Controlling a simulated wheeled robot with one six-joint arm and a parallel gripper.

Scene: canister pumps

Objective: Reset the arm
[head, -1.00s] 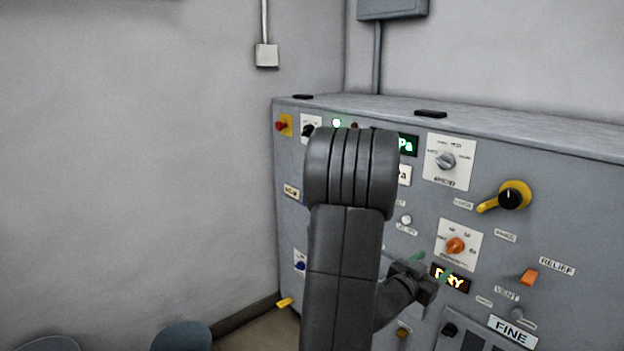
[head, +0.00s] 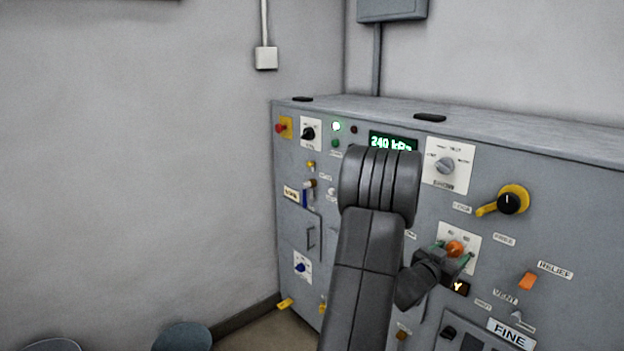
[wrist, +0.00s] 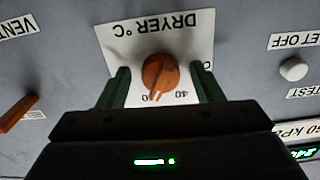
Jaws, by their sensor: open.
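My gripper (head: 455,256) is in front of the grey control panel (head: 600,220), at the orange dryer knob (head: 455,249). In the wrist view, my gripper (wrist: 160,88) is open, with one green finger on each side of the orange knob (wrist: 160,74) and a visible gap to it. The knob sits on a white plate (wrist: 188,30) marked "DRYER °C", upside down in this view. Whether the fingers touch the panel cannot be told. My arm hides the middle of the panel in the head view.
A yellow lever with a black hub (head: 508,201) is up and right of my gripper. An orange switch (head: 528,281) is to the right. A green display (head: 390,142) reads 240 kPa.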

